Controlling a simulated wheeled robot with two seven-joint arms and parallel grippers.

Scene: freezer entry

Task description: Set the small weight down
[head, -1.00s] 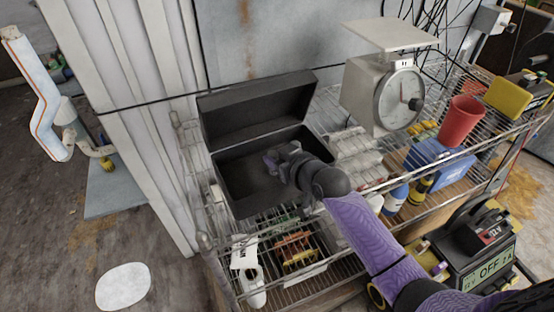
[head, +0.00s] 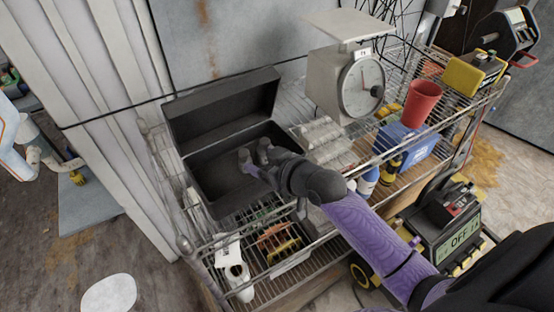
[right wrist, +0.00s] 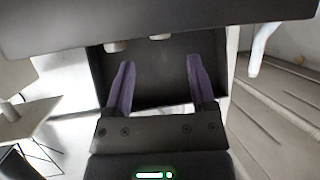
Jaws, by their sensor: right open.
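My right gripper (head: 254,153) is open at the dark open case (head: 205,187) on the wire shelf. Its two purple fingers stand apart over the case's interior in the right wrist view (right wrist: 158,90), with nothing visible between them. Two small pale pieces (right wrist: 115,46) (right wrist: 160,37) show beyond the fingers, by the edge of a dark panel. I cannot tell whether either is the small weight. I make out no weight in the head view; the gripper and case walls hide part of the interior.
A dial scale (head: 340,75) with an empty pan stands behind and right of the case. A red cup (head: 421,103), a blue box (head: 405,143) and several bottles crowd the shelf further right. The case's raised lid (head: 222,105) stands behind the gripper.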

